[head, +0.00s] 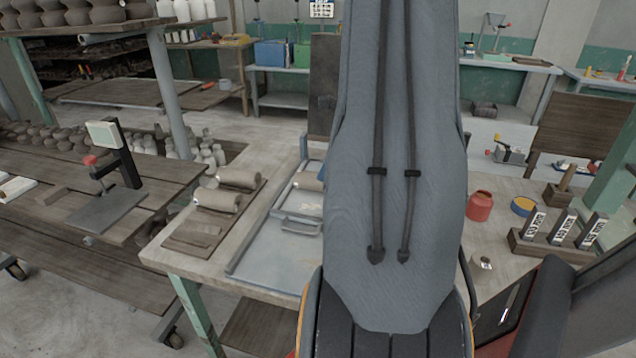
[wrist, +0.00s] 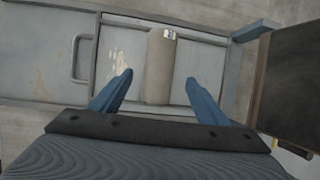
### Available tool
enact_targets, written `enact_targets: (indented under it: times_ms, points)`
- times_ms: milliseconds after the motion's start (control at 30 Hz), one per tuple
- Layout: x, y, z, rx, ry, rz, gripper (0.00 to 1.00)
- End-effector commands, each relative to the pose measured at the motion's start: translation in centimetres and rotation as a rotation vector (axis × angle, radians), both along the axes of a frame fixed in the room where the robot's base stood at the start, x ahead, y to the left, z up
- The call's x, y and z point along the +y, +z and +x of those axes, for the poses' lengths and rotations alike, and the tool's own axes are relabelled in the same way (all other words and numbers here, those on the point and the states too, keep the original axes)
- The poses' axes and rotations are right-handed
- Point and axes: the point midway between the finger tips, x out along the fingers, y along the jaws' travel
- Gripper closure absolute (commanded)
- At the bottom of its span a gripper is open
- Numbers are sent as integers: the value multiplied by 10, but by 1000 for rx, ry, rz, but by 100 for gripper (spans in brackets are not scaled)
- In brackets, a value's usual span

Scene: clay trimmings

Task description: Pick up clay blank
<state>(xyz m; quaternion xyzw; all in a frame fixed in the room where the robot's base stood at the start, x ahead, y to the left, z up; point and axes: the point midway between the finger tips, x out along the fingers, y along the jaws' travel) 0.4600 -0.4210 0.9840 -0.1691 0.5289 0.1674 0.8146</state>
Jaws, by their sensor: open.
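A tan clay blank (wrist: 160,60), a cylinder with a small label at one end, lies on the grey metal tray (wrist: 55,30). In the head view the clay blank (head: 307,181) shows only in part, beside my arm, which hides the rest. My gripper (wrist: 158,78) is open, its two blue fingers pointing toward the blank. In the wrist view the blank appears between the fingers, with a gap on each side; I cannot tell how far the fingertips are above it. My gripper is hidden behind my arm in the head view.
Two similar clay rolls (head: 238,178) lie on a wooden board (head: 190,240) left of the tray. A raised handle (wrist: 82,58) stands on the tray. A dark upright board (head: 323,85) is behind it. A red jar (head: 479,206) and labelled blocks (head: 563,226) stand to the right.

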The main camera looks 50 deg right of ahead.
Motion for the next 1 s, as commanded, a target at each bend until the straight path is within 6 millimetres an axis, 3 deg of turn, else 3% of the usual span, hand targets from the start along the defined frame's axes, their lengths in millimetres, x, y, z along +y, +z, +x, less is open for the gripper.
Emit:
enact_targets:
  times_ms: [600, 900, 1000]
  points:
    - [7, -60, 23, 3, 7, 0, 32]
    - [7, -64, 25, 2, 6, -2, 32]
    - [7, -64, 25, 2, 6, -2, 47]
